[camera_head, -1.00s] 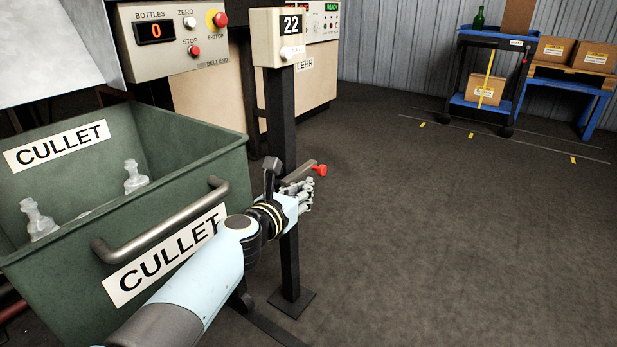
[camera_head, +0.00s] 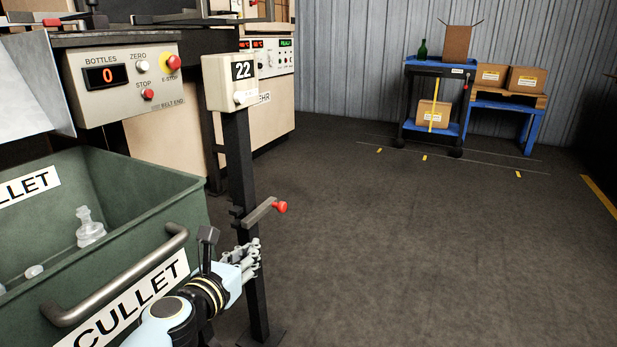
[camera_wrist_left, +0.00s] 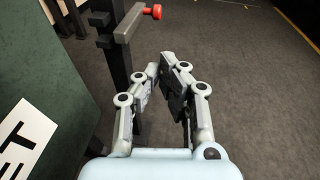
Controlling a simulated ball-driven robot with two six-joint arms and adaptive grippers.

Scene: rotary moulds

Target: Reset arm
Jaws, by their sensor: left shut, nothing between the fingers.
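My left gripper (camera_head: 250,257) is low in the head view, in front of the dark post (camera_head: 240,175) and right of the green bin's handle. It is shut and empty. In the left wrist view its fingers (camera_wrist_left: 167,75) close together over the floor. A grey lever with a red knob (camera_head: 280,207) sticks out of the post just above the gripper, apart from it. The lever's red knob also shows at the top of the left wrist view (camera_wrist_left: 154,12). My right gripper is in neither view.
The green cullet bin (camera_head: 150,190) with clear bottles (camera_head: 90,230) stands at the left. Above it is the bottle counter panel (camera_head: 122,85). A blue cart (camera_head: 445,70) and a blue stand with boxes (camera_head: 508,105) are at the back. The floor to the right is clear.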

